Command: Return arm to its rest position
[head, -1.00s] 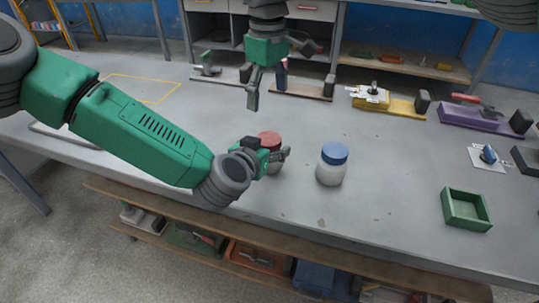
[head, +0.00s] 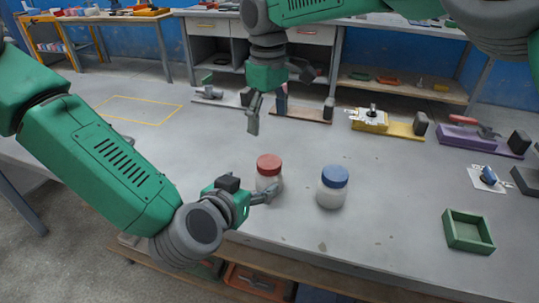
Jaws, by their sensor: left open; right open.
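My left gripper (head: 248,202) is low over the front of the table, open, its fingers in front of the jar with the red lid (head: 268,165). One finger overlaps the lower part of that jar in the picture; I cannot tell if they touch. The jar stands upright. A white jar with a blue lid (head: 332,190) stands upright just to its right. My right gripper (head: 281,100) hangs from the top of the head view, open and empty, above the back middle of the table. Its arm crosses the upper right of the view.
A green tray (head: 467,243) sits at the right front. Yellow (head: 371,119) and purple (head: 465,138) holders stand along the back right. A yellow outline (head: 125,120) marks a bare patch at the left.

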